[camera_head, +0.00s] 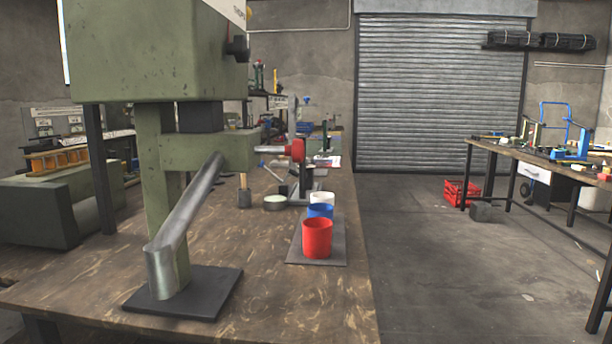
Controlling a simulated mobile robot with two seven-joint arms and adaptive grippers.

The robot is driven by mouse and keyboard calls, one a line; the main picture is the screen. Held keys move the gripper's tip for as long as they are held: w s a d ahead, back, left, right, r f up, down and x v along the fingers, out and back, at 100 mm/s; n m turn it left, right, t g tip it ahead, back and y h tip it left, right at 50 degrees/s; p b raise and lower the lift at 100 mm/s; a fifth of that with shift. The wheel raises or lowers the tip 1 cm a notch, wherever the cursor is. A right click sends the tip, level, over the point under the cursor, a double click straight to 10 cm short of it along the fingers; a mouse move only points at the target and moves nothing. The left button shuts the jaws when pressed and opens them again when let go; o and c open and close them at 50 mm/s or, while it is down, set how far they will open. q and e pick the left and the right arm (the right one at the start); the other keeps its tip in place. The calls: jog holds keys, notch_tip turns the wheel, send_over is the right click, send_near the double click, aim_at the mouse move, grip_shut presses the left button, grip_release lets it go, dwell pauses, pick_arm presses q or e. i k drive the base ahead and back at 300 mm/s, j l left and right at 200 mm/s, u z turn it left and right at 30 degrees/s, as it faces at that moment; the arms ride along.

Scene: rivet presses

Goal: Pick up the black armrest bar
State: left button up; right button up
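I cannot pick out the black armrest bar with certainty. Some small dark bar-like pieces (283,184) show on the wooden bench (270,290), behind the cups and beside the press, but they are too small to tell apart. A green rivet press (160,60) stands on the left of the bench on a black base plate (195,296). A slanted grey metal piece (188,215) rises in front of its column. Neither of my grippers is in view.
A red cup (317,240), a blue cup (320,211) and a white cup (322,198) stand in a row on a grey mat (338,248). A second workbench (500,148) with tools and a red crate (462,193) are at right. Open floor (450,280) lies between the benches.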

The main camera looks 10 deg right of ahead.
aim_at(307, 162)
jog(key=l+z, duration=0.15)
jog(key=z, duration=2.7)
jog(key=i+u, duration=0.15)
jog(key=i, duration=0.3)
jog(key=i+l+u, duration=0.15)
jog(key=i, duration=0.25)
jog(key=i+l+u, duration=0.15)
jog(key=i, duration=0.3)
jog(key=i+j+u, duration=0.15)
jog(key=i+u, duration=0.55)
jog(key=u, duration=0.2)
jog(key=i+u, duration=0.45)
jog(key=i+z, duration=0.15)
jog(key=i, duration=0.65)
jog(key=i+j+z, duration=0.1)
jog(key=i, duration=0.7)
jog(key=i+l+u, duration=0.1)
jog(key=i+u, duration=0.4)
jog(key=i+l+u, duration=0.2)
jog(key=i+u, duration=0.15)
jog(key=u, duration=2)
